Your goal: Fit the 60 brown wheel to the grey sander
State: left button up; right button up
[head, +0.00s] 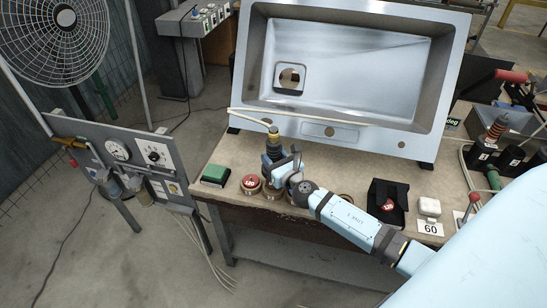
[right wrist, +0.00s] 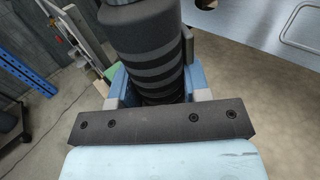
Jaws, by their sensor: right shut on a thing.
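My right gripper (head: 275,170) is shut on a dark grey tool with a ribbed grip, which looks like the sander (head: 273,143). The sander stands near upright above the bench front and has a yellowish band near its top. In the right wrist view the sander (right wrist: 145,45) sits between the blue jaws (right wrist: 155,90). A brown-sided wheel (head: 272,191) is just below the gripper; I cannot tell whether the sander touches it. Another brown-sided wheel (head: 250,184) with a red top is to its left. A further brown wheel (head: 346,200) is partly hidden by my arm.
A green block (head: 215,174) lies at the bench's left. A black box (head: 376,190) with a red disc and a white block by a "60" card (head: 430,229) are at right. A steel sink (head: 350,70) stands behind. A tool rack (head: 495,155) is far right.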

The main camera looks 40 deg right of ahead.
aim_at(277, 148)
jog(key=shift+r+p, duration=2)
jog(key=shift+r, duration=0.4)
jog(key=shift+r+p, duration=0.5)
jog(key=shift+r, duration=0.05)
jog(key=shift+a, duration=0.1)
